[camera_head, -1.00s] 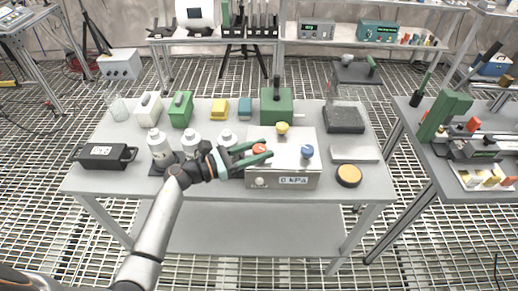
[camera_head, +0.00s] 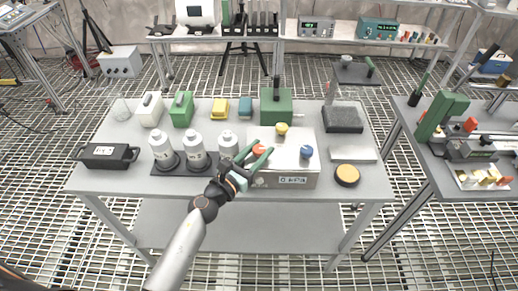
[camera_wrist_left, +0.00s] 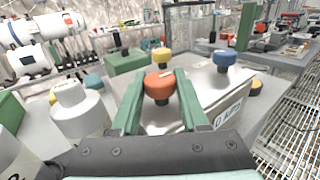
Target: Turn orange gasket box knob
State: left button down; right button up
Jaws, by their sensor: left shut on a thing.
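The gasket box (camera_head: 298,160) is a pale metal box with a "0 kPa" display, standing on the front right part of the grey table. Its orange knob (camera_wrist_left: 159,87) sits on the top near the left front; in the head view the knob (camera_head: 259,149) is partly covered by my fingers. My left gripper (camera_head: 262,155) comes from the front left and is shut on the orange knob, with one green finger on each side of it in the left wrist view. The yellow knob (camera_head: 282,129) and blue knob (camera_head: 306,152) stand free. My right gripper is not in view.
White bottles (camera_head: 196,148) stand close left of the box. A green box (camera_head: 277,107) is behind it. A black-and-yellow round tin (camera_head: 346,175) and a flat grey plate (camera_head: 352,153) lie to its right. A black case (camera_head: 108,155) is at the table's left.

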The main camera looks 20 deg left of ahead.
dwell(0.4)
pick_arm(q)
jog(key=shift+c, duration=2.1)
grip_release()
jog(key=shift+s, duration=0.1)
jog(key=b+v, duration=0.2)
jog(key=v, duration=1)
jog(key=shift+s+b, duration=0.2)
jog(key=shift+b, duration=0.2)
